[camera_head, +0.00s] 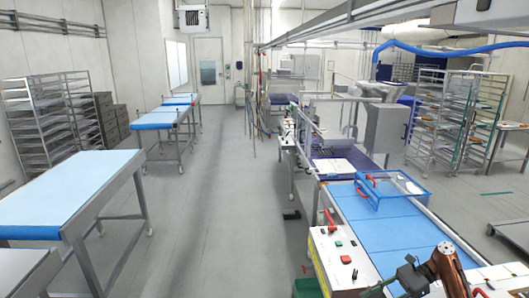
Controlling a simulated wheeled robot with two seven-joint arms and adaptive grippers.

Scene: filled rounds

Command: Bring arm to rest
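My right arm, copper-brown and dark grey, comes in at the bottom right. Its dark gripper (388,286) points left, low over the near end of the machine with the blue belt (372,222). The gripper is small and partly cut off by the bottom edge, so I cannot tell whether its fingers are open or shut. I see nothing clearly held in it. My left arm and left gripper are not in view.
A control panel (338,252) with red and black knobs lies just left of my gripper. A blue clear-walled guard (392,188) stands over the belt. A blue-topped table (70,187) stands at left, and racks (45,120) behind it. The grey aisle floor (215,190) is clear.

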